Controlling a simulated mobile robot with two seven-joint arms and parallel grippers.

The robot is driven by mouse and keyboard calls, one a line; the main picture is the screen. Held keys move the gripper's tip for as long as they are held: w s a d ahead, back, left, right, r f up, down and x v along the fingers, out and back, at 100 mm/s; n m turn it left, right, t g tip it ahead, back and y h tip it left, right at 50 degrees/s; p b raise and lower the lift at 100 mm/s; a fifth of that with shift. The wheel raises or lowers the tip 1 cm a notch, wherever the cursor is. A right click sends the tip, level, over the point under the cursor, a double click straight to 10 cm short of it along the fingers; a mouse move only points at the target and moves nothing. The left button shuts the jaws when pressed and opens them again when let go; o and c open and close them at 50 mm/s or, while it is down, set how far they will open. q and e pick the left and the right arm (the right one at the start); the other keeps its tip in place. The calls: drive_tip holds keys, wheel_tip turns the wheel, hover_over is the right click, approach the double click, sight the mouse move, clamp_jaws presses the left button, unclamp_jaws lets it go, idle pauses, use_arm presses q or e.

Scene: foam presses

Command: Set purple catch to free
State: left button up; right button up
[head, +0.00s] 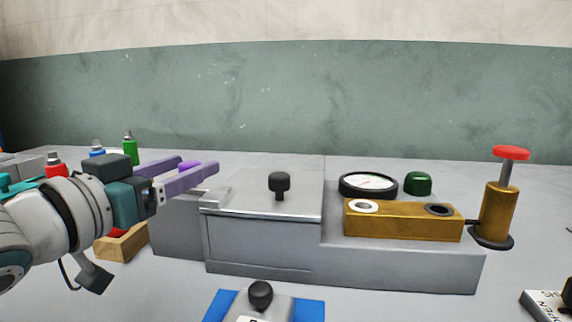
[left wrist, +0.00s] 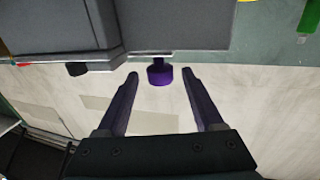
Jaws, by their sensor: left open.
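The purple catch (left wrist: 159,74) is a round knob on a short stem at the side of the grey press box. In the head view, a bit of brighter purple (head: 190,164) shows at my left gripper's fingers, mostly hidden by them. My left gripper (head: 196,171) reaches in from the left with its lavender fingers at the left end of the press. In the left wrist view my left gripper (left wrist: 160,76) is open, with the knob between its fingertips and a gap on each side. My right gripper is not in view.
The grey press (head: 260,250) has a lid with a black knob (head: 279,183). Right of it are a gauge (head: 368,184), a green dome (head: 418,182), a brass block (head: 400,222) and a red-topped plunger (head: 511,153). Small bottles (head: 130,148) stand behind my left arm. A blue plate (head: 314,309) lies in front.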

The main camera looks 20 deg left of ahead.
use_arm(q)
drive_tip(key=shift+w, duration=0.75)
drive_tip(key=shift+c, duration=0.3)
clamp_jaws()
idle(0.6)
